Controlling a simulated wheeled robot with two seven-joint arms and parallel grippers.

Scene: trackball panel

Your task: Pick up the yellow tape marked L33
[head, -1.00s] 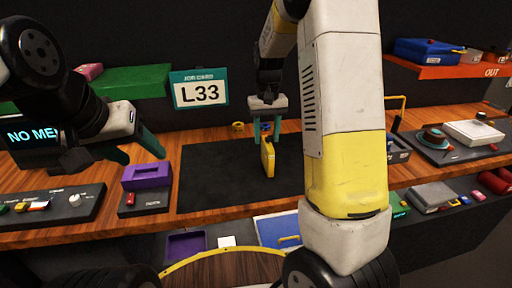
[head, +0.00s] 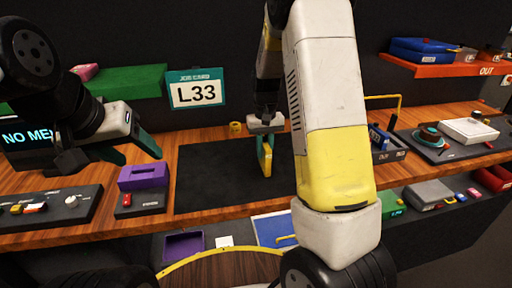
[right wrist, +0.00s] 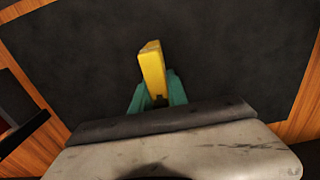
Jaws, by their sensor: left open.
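A flat yellow piece (head: 266,160), likely the tape, stands upright over the dark mat (head: 215,180). Any L33 mark on it is too small to read. My right gripper (head: 264,145) points down with its teal fingers closed on the piece's two sides. In the right wrist view the yellow piece (right wrist: 152,72) sticks out between the teal fingertips (right wrist: 157,92). I cannot tell whether it touches the mat. My left gripper (head: 140,150) is open and empty above the purple block at the left. A job card (head: 197,90) reading L33 stands behind the mat.
A purple holder (head: 144,177) and a control panel (head: 50,206) are at the left. A tray with blue items (head: 390,143) is at the right. The mat's left half is clear.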

